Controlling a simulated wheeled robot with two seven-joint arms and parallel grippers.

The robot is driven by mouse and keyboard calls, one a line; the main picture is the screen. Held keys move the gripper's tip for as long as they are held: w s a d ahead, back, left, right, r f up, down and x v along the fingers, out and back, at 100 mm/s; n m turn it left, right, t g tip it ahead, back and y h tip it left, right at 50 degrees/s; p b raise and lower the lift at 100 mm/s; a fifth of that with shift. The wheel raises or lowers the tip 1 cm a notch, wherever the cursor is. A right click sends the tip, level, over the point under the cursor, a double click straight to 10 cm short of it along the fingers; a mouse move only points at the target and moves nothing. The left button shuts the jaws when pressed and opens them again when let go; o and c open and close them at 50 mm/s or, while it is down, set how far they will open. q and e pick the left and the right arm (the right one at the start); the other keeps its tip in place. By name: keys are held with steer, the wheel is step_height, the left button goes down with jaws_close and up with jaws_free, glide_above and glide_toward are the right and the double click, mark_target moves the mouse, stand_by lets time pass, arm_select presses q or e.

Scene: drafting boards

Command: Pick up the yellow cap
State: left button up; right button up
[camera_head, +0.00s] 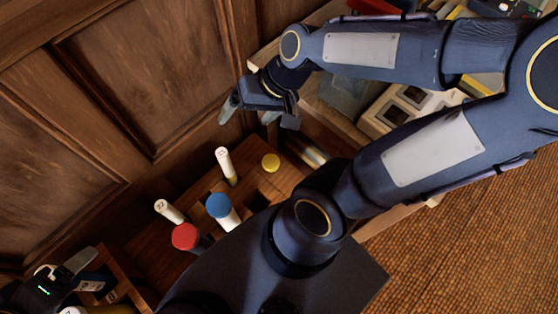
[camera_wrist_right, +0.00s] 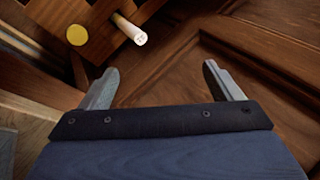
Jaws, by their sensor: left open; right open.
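The yellow cap (camera_head: 271,162) is a small round disc at the far end of a brown wooden rack (camera_head: 262,184). It also shows at the upper left of the right wrist view (camera_wrist_right: 76,35). I cannot tell whether a tube is under it. My right gripper (camera_head: 258,118) is open and empty, above the cap in the head view and apart from it. In the right wrist view its spread fingers (camera_wrist_right: 160,70) have only wooden panelling between them. My left gripper (camera_head: 88,268) is open at the lower left, far from the cap, and partly cut off.
A white tube (camera_head: 224,161) stands near the cap; another white one (camera_head: 168,209), a blue-capped tube (camera_head: 219,206) and a red-capped one (camera_head: 185,236) stand nearer. Wooden panelling (camera_head: 130,75) rises close behind. My dark arm parts cover the rack's right side.

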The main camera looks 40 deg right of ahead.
steer(key=w+d+f+m+g+h+b, duration=0.1)
steer(key=w+d+f+m+b, duration=0.2)
steer(key=f, duration=0.7)
steer(key=w+f+m+g+h+b, duration=0.1)
steer(key=w+f+b, duration=0.3)
steer(key=f, duration=0.6)
steer(key=m+g+h+b, duration=0.2)
steer(key=h+b, duration=0.1)
steer(key=b, duration=0.3)
glide_above(271, 161)
steer(key=f, duration=1.6)
steer(key=shift+w+a, duration=0.15)
steer(key=shift+a, duration=0.15)
steer(key=f+b, duration=0.1)
steer(key=f, duration=0.1)
steer(key=f+b, duration=0.1)
steer(key=f, duration=0.2)
steer(key=f+b, duration=0.1)
steer(key=f, duration=0.1)
steer(key=shift+d+f, duration=0.35)
steer(key=c, duration=1)
steer(key=shift+r, duration=0.15)
steer(key=shift+c, duration=0.2)
